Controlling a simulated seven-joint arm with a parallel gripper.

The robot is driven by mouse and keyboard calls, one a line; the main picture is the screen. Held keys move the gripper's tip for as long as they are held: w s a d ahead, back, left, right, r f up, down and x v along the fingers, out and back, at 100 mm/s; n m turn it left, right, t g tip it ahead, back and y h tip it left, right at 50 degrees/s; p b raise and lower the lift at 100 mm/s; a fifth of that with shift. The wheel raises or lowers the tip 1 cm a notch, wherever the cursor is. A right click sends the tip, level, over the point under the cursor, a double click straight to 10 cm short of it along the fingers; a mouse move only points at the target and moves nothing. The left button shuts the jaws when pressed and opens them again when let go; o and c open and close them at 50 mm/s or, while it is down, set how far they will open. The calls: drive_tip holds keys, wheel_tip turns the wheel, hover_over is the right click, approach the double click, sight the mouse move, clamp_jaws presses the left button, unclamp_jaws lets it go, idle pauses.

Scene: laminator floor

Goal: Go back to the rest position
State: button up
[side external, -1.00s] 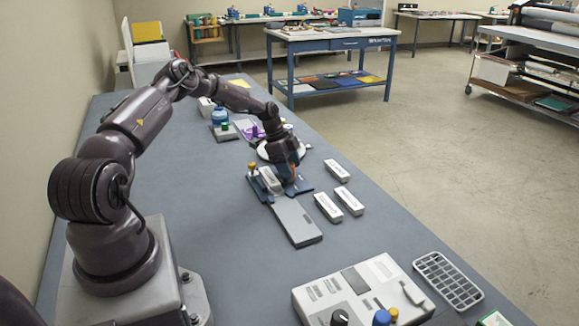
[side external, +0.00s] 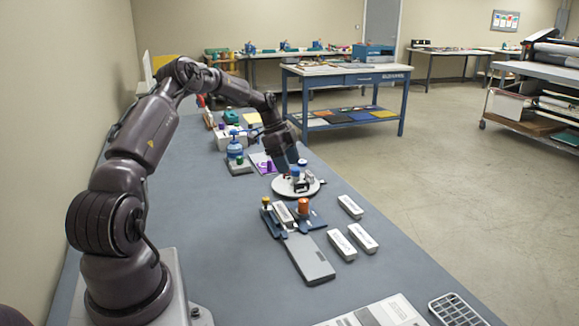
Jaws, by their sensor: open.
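My gripper (side external: 292,168) hangs at the end of the arm, over or just behind the round white disc (side external: 312,188). No object shows between its fingers, but the fingertips are small and partly merge with the items on the disc. A blue fixture (side external: 317,220) stands nearer the camera, apart from my gripper. It holds a pale labelled block (side external: 284,215), between a yellow-topped knob (side external: 265,201) and an orange knob (side external: 304,207). A grey flat plate (side external: 308,260) extends from the fixture toward the camera.
Three white labelled blocks (side external: 350,207) lie right of the fixture on the grey bench (side external: 215,235). Behind the disc are a blue bottle-like item (side external: 234,147), a purple item (side external: 264,165) and boxes. A control panel (side external: 375,313) and a slotted tray (side external: 456,309) are at the front.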

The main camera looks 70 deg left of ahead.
idle(0.3)
drive_tip(key=s+d+r+n+t+y, duration=0.1)
drive_tip(key=s+d+r+n, duration=0.2)
drive_tip(key=d, duration=0.9)
drive_tip(key=s+d+r+n+y, duration=0.1)
drive_tip(key=s+d+r+n, duration=0.2)
drive_tip(key=s+d+r, duration=0.7)
drive_tip(key=s+d+r+n+t+y, duration=0.1)
drive_tip(key=s+d+r+n, duration=0.2)
drive_tip(key=d, duration=1.1)
drive_tip(key=shift+s+r+t, duration=0.3)
drive_tip(key=shift+s+r, duration=1.55)
drive_tip(key=shift+s, duration=0.2)
